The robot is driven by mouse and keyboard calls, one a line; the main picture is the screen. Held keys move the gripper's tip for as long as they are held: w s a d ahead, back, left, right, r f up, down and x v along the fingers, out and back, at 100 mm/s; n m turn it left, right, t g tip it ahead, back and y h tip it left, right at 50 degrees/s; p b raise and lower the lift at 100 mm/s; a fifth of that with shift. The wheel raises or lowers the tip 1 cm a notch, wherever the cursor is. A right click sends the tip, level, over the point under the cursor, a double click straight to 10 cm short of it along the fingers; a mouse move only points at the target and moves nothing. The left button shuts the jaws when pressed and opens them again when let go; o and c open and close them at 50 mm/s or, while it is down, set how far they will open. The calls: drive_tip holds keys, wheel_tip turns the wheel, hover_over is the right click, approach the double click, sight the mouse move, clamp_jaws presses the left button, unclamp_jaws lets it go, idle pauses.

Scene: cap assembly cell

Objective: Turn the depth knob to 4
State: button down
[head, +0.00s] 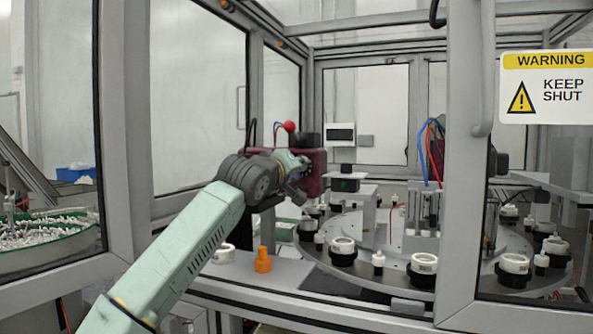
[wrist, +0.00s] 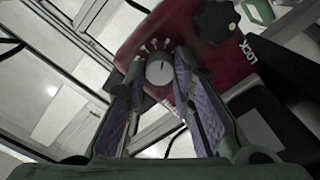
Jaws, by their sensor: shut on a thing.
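The depth knob (wrist: 160,73) is a small pale round dial on a dark red housing (wrist: 145,35). White marks fan out above it, too small to read, and a thin dark line shows on its face. My gripper (wrist: 160,84) has one finger on each side of the knob and is shut on it. In the head view my gripper (head: 297,182) is at the dark red housing (head: 318,163), and my arm hides the knob there.
A black lobed knob (wrist: 215,20) sits beside the word LOCK on the housing. A rotary table (head: 385,275) with white caps lies to the right. An orange piece (head: 263,261) stands on the front ledge. Cell frame posts (head: 468,170) stand nearby.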

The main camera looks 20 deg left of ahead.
drive_tip(key=n+b, duration=0.6)
drive_tip(key=n, duration=0.4)
drive_tip(key=shift+f+n+b, duration=0.1)
drive_tip(key=shift+n+b, duration=0.3)
drive_tip(key=shift+n, duration=0.3)
drive_tip(key=c, duration=1.4)
unclamp_jaws()
drive_tip(key=shift+o, duration=0.2)
drive_tip(key=shift+s, duration=0.1)
drive_tip(key=s, duration=1.2)
drive_tip(key=shift+a, duration=0.25)
drive_tip(key=shift+w, duration=0.1)
